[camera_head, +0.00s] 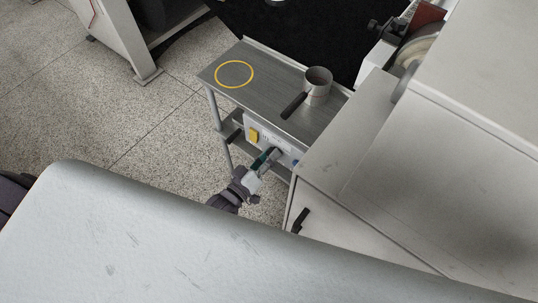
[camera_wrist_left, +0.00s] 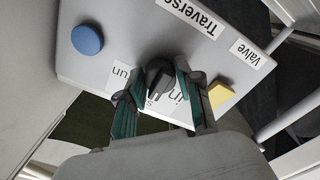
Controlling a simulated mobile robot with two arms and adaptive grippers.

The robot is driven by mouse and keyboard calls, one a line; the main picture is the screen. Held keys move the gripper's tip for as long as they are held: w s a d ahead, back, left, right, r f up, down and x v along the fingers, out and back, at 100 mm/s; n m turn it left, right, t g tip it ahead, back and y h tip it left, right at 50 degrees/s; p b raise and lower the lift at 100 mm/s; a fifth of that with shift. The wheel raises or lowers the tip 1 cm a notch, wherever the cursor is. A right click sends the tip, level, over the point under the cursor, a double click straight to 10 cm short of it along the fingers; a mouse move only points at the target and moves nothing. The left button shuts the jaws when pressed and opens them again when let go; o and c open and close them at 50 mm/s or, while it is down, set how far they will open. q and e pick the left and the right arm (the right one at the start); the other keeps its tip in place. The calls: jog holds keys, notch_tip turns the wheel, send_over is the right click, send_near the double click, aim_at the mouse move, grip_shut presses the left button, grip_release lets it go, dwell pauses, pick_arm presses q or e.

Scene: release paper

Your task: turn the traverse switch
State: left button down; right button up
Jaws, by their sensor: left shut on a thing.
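The traverse switch (camera_wrist_left: 159,76) is a dark knob on a grey control panel (camera_wrist_left: 118,35), below the "Traverse" label in the left wrist view, where the panel appears upside down. My left gripper (camera_wrist_left: 153,90) has its two green-padded fingers on either side of the knob and is shut on it. In the head view the left gripper (camera_head: 270,157) reaches the front of the panel (camera_head: 285,148) under the metal table; the knob itself is hidden there by the fingers. My right gripper is not in view.
A blue button (camera_wrist_left: 87,40) and a yellow part (camera_wrist_left: 220,93) sit on either side of the knob. A metal cup (camera_head: 318,84) and a yellow ring mark (camera_head: 234,74) are on the tabletop. A large grey machine (camera_head: 480,140) stands close on the right.

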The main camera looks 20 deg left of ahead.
pick_arm(q)
jog(key=c, duration=0.8)
grip_release()
jog(key=v, duration=1.2)
